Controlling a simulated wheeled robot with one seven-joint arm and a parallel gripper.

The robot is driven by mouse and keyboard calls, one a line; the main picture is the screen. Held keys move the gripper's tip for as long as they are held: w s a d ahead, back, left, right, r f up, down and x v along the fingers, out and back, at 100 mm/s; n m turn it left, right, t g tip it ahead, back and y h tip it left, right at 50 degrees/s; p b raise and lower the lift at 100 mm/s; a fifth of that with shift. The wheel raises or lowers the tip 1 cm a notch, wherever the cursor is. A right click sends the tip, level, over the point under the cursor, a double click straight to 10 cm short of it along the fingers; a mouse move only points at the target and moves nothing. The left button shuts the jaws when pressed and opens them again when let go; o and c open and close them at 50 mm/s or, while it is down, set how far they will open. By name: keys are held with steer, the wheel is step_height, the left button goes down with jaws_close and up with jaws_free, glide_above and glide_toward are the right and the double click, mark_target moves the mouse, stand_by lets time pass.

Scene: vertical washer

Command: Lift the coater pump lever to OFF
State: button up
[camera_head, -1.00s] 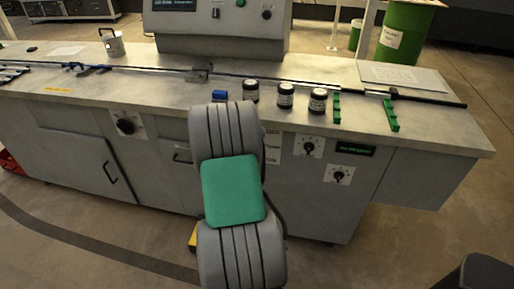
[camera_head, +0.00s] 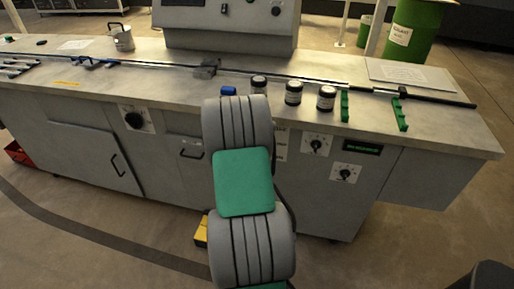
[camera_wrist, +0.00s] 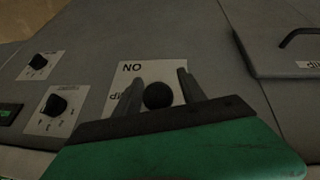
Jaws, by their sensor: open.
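In the wrist view the pump lever shows as a dark round knob (camera_wrist: 158,95) in front of a white label plate (camera_wrist: 133,69). The plate reads "ON" upside down, with part of a "PUMP"-like word below. My gripper (camera_wrist: 157,88) is open, with one finger on each side of the knob. I cannot tell whether either finger touches it. In the head view my arm hides the lever and most of its plate; only a sliver of the label (camera_head: 280,144) shows right of the arm.
Two rotary dials on white plates, an upper dial (camera_head: 316,145) and a lower dial (camera_head: 345,173), sit right of the lever on the cabinet front. A drawer handle (camera_head: 191,153) lies to the left. Several jars, including one jar (camera_head: 293,93), stand on the counter above.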

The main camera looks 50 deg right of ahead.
steer(key=v, duration=0.7)
steer(key=shift+a+r, duration=0.2)
steer(key=shift+r, duration=0.15)
